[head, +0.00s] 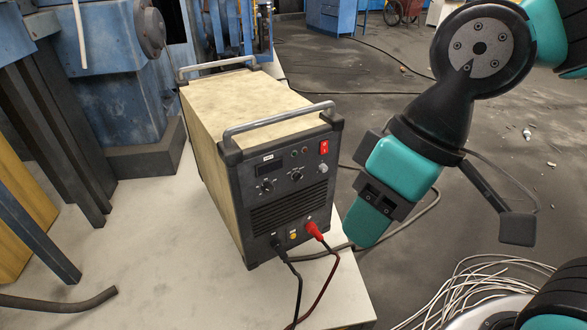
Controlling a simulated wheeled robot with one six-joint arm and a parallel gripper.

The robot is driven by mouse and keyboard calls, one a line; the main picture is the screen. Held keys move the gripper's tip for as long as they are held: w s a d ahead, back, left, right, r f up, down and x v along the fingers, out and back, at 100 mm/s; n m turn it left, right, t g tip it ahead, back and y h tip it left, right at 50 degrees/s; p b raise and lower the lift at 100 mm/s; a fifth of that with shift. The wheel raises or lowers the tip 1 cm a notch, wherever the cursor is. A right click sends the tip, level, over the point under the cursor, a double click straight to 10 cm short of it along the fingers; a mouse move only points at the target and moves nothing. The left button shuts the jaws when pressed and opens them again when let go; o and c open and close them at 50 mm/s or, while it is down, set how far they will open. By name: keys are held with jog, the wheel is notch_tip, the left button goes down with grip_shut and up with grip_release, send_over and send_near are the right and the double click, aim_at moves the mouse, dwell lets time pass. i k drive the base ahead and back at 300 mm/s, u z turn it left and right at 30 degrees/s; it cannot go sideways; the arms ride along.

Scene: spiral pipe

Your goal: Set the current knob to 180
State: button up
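A welding power unit (240,135) with a beige body, dark front panel and grey top handles stands upright on a pale table. Its front shows a left knob (267,185), a middle knob (296,176) and a light knob (322,168) at the right. A red switch (324,147) and a small dark display (268,169) sit above them. I cannot read any knob's label or scale, nor tell which sets the current. My gripper (375,200) is to the right of the panel, apart from it. Its fingertips and opening are not clear.
A black cable plug (277,243) and a red one (314,230) stick out of the panel's lower part, with cables hanging forward. Blue machinery (120,110) stands behind left. White wires (470,285) lie on the floor at right.

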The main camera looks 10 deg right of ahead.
aim_at(268, 188)
jog(key=z, duration=1.45)
jog(key=k, duration=0.55)
jog(key=u, duration=1)
